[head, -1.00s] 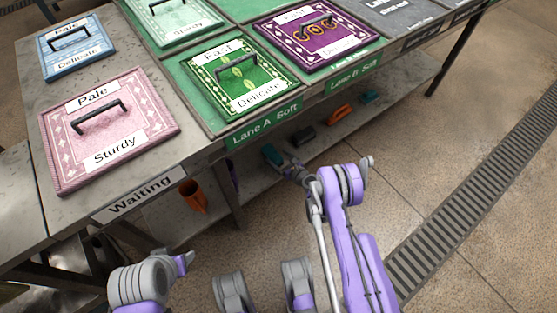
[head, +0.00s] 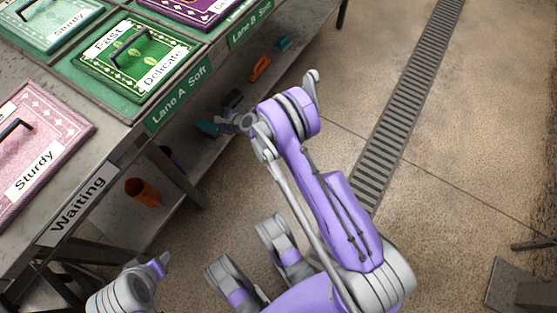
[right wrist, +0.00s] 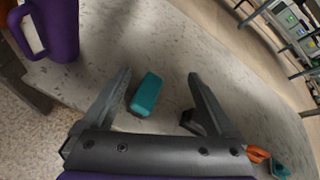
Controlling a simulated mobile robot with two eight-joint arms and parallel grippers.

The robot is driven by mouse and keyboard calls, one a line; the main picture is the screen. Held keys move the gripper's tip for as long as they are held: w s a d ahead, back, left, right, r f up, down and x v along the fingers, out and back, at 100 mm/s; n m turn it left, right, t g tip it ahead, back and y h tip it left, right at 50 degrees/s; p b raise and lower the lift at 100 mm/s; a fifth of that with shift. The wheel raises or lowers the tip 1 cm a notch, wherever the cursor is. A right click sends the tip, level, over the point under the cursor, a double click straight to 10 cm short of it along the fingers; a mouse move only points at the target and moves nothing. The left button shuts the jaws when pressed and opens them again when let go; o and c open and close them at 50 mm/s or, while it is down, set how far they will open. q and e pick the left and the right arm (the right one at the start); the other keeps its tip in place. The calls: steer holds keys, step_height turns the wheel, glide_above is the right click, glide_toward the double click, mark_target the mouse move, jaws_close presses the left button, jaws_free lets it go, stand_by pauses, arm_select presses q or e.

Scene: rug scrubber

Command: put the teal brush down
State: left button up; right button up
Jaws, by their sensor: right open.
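The teal brush (head: 207,128) lies on the low shelf under the table. In the right wrist view the teal brush (right wrist: 147,93) rests on the pale shelf surface between my spread fingers, nearer the left finger in the picture, with a gap to the right one. My right gripper (head: 230,122) reaches in over the shelf edge beside the brush. In the right wrist view my right gripper (right wrist: 160,80) is open and holds nothing. My left gripper does not show.
On the shelf (head: 120,215) stand an orange container (head: 143,191) and a purple mug (right wrist: 52,28). A dark brush (head: 232,98), an orange brush (head: 260,68) and another teal item (head: 284,43) lie farther along. The tabletop overhangs the shelf; open floor lies right.

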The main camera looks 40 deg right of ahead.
steer(key=s+a+r+n+g+h, duration=0.15)
steer(key=s+r+n+g, duration=0.25)
steer(key=s+r+n, duration=1.2)
steer(key=s+d+r+n+g+h, duration=0.1)
steer(key=s+n, duration=0.3)
steer(key=s, duration=0.8)
steer(key=s+d+r+n+g+h, duration=0.2)
steer(key=s+d+r+n+h, duration=0.1)
steer(key=s, duration=0.9)
steer(key=r+n, duration=0.1)
steer(key=n, duration=0.1)
steer(key=shift+s+d+n, duration=0.15)
steer(key=shift+d+n, duration=0.05)
steer(key=shift+n, duration=0.1)
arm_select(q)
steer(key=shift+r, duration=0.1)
arm_select(e)
steer(key=shift+r, duration=0.1)
arm_select(q)
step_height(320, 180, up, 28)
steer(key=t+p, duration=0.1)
steer(key=p, duration=2.4)
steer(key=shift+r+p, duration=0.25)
steer(key=shift+p, duration=0.15)
arm_select(e)
step_height(320, 180, up, 28)
steer(key=t, duration=0.1)
steer(key=shift+r, duration=0.25)
